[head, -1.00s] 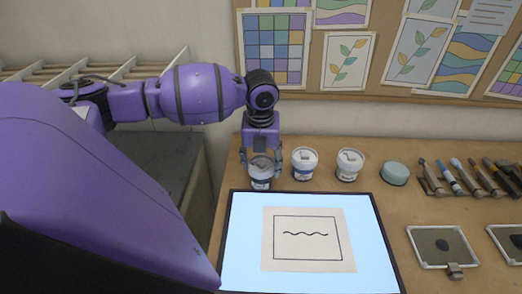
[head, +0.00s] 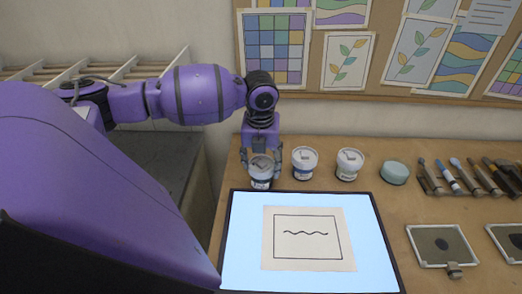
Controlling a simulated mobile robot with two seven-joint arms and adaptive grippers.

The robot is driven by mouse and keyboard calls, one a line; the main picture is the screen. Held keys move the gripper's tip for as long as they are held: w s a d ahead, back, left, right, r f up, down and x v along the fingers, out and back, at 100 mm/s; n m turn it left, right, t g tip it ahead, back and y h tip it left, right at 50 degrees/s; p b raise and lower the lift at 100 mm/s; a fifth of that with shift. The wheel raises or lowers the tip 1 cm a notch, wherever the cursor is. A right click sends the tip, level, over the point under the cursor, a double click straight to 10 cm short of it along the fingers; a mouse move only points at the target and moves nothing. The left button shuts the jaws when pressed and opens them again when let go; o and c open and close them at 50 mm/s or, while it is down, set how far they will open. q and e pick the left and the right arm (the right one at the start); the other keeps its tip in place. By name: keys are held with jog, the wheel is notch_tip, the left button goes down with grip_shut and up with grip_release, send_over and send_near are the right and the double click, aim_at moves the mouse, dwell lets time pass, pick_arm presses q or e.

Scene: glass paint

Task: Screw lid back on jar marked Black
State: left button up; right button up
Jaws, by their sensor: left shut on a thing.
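My left gripper (head: 262,158) points down over the leftmost jar (head: 261,180). Its fingers sit on either side of the jar's top and are shut on it. A grey lid or cap shows between the fingers; I cannot tell whether they grip the lid or the jar's rim. The jar stands upright at the back edge of the light panel. The labels are too small to read. My right gripper is not in view.
A lit panel (head: 240,245) with a dark frame bears a paper with a wavy line. A round pale green pot (head: 395,173) stands right of the jars. Several tools lie at the right, with two framed plates (head: 430,259) in front. A pinboard (head: 395,40) hangs behind.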

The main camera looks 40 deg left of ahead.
pick_arm(q)
jog(key=m, duration=0.2)
jog(key=shift+m, duration=0.4)
jog(key=shift+f+m, duration=0.1)
jog(key=shift+m, duration=0.9)
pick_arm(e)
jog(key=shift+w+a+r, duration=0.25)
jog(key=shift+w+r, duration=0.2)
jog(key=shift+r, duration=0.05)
pick_arm(q)
jog(key=m+h, duration=0.1)
jog(key=m, duration=0.4)
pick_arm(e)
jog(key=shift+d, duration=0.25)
pick_arm(q)
jog(key=o, duration=1)
jog(key=shift+o, duration=0.3)
jog(key=shift+a, duration=0.1)
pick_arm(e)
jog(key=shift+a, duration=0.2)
pick_arm(q)
jog(key=o, duration=0.3)
